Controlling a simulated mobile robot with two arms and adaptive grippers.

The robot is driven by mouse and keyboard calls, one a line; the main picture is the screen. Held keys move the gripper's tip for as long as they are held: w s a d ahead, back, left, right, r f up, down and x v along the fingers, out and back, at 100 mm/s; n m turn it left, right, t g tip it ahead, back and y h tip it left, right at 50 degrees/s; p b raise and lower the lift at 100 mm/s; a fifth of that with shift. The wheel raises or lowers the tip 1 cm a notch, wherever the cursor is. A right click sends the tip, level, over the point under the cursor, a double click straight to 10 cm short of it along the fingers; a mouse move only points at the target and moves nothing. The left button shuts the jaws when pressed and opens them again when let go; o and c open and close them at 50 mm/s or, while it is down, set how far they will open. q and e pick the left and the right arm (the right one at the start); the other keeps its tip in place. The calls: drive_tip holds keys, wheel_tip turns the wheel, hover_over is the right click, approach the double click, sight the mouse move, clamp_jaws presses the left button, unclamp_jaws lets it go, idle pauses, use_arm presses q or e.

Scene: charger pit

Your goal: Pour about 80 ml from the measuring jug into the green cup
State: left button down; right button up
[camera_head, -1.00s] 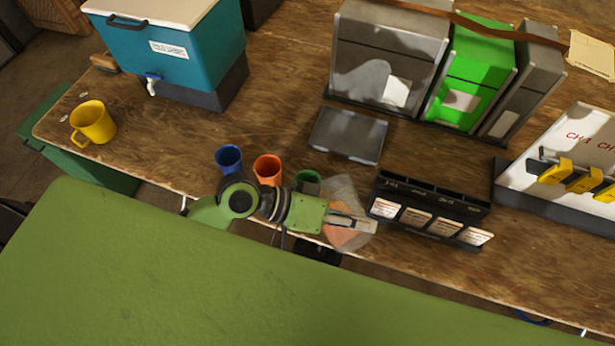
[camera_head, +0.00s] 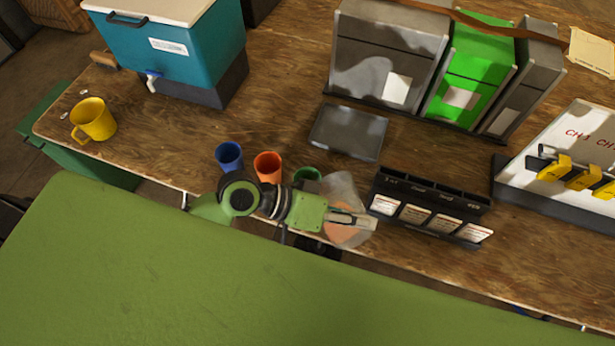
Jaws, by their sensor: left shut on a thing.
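A clear measuring jug (camera_head: 342,190) with orange liquid in its lower part is held by my left gripper (camera_head: 352,222). The gripper is shut on it near the table's front edge. The green cup (camera_head: 307,174) stands on the table just left of the jug's upper part, partly hidden behind my left wrist. The jug looks slightly tilted; no stream of liquid can be made out. The cup's contents are hidden. My right gripper is not in view.
An orange cup (camera_head: 267,167) and a blue cup (camera_head: 229,156) stand left of the green cup. A black slotted rack (camera_head: 432,190) is close right of the jug. A grey tray (camera_head: 348,133) lies behind. A yellow mug (camera_head: 93,120) and a teal cooler (camera_head: 175,50) are at left.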

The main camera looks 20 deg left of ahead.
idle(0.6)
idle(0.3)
use_arm(q)
drive_tip(key=shift+s+d+r+p, duration=0.1)
drive_tip(key=shift+d+p, duration=0.1)
drive_tip(key=shift+p, duration=0.6)
drive_tip(key=shift+s+d+f+m+y+p, duration=0.15)
drive_tip(key=shift+f+m+y+p, duration=0.1)
drive_tip(key=shift+m+y+p, duration=0.1)
drive_tip(key=s+d+f+m+t+y+p, duration=0.2)
drive_tip(key=f+y, duration=0.1)
drive_tip(key=f, duration=0.3)
drive_tip(key=s+d+f+m+t+y+p, duration=0.1)
drive_tip(key=d+f+y+p, duration=0.1)
drive_tip(key=f, duration=0.4)
drive_tip(key=shift+s+d+m+t+y, duration=0.35)
drive_tip(key=shift+s+d+t+y, duration=0.1)
drive_tip(key=shift+d, duration=0.2)
